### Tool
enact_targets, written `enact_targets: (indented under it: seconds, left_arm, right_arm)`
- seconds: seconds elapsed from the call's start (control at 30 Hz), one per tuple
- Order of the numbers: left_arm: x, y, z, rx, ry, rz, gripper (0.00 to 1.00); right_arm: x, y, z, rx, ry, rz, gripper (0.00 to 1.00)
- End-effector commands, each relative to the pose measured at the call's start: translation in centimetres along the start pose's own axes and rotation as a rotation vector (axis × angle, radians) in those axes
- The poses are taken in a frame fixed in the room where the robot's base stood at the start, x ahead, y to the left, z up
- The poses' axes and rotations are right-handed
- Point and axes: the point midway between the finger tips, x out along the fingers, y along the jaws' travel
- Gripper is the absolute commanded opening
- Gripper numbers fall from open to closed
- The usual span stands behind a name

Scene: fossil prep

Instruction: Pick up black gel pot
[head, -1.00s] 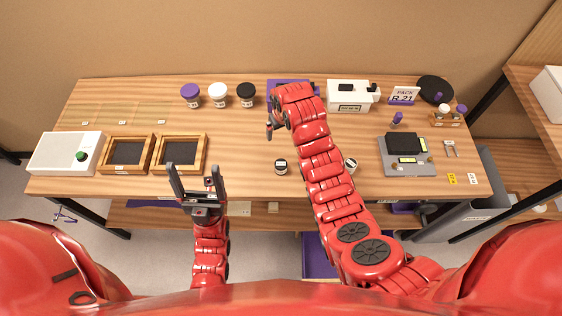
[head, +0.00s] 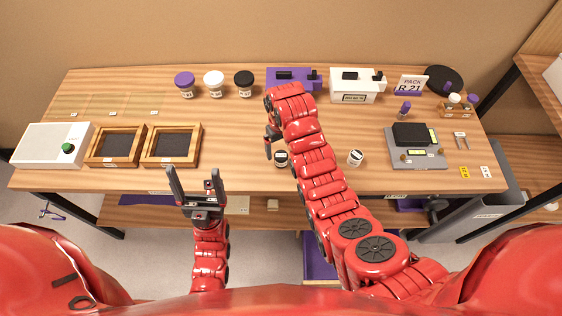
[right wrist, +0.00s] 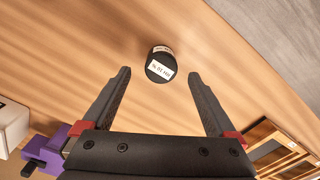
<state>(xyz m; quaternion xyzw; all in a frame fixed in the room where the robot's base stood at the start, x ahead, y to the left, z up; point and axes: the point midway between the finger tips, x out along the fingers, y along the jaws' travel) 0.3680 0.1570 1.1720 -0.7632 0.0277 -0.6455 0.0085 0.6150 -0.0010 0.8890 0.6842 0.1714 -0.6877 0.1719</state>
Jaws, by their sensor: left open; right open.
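A small black pot (head: 281,158) with a white label stands on the table near its front edge, just right of my right gripper (head: 269,145). In the right wrist view the black pot (right wrist: 160,64) shows its label, ahead of the gap between the fingertips of my right gripper (right wrist: 160,78). That gripper is open and empty, and part of it is hidden by its arm in the head view. My left gripper (head: 195,172) is open and empty at the front edge, below the framed trays. A larger black-lidded jar (head: 244,84) stands at the back.
Another small pot (head: 355,157) stands right of my right arm. Two wooden-framed trays (head: 199,145) and a white box (head: 28,145) are at the left. Purple-lidded (head: 184,85) and white-lidded (head: 213,84) jars stand at the back. A grey scale-like device (head: 415,158) is at the right.

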Motion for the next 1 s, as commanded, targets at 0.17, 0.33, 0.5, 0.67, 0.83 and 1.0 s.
enact_targets:
  seconds: [0.17, 0.33, 0.5, 0.67, 0.83, 1.0]
  left_arm:
    - [1.1, -0.1, -0.2, 0.000, 0.000, 0.000, 0.86]
    - [3.1, -0.1, -0.5, 0.000, 0.000, 0.000, 0.86]
    - [3.3, -0.2, -0.6, 0.000, 0.000, 0.000, 0.86]
    - [3.5, -0.2, -0.6, 0.000, 0.000, 0.000, 0.86]
    - [3.4, -0.2, -0.6, 0.000, 0.000, 0.000, 0.86]
    - [3.4, -0.2, -0.6, 0.000, 0.000, 0.000, 0.86]
  right_arm:
    - [0.6, -0.1, 0.1, -0.001, 0.001, 0.000, 0.92]
    - [2.7, -0.2, 0.4, -0.002, -0.001, 0.000, 0.92]
    - [4.4, -0.2, 0.2, -0.002, 0.003, 0.000, 0.92]
    - [5.2, -0.1, 0.2, -0.002, 0.006, 0.000, 0.92]
    - [5.3, -0.1, 0.1, -0.002, 0.007, 0.001, 0.92]
    - [5.3, -0.1, 0.2, -0.001, 0.006, 0.001, 0.72]
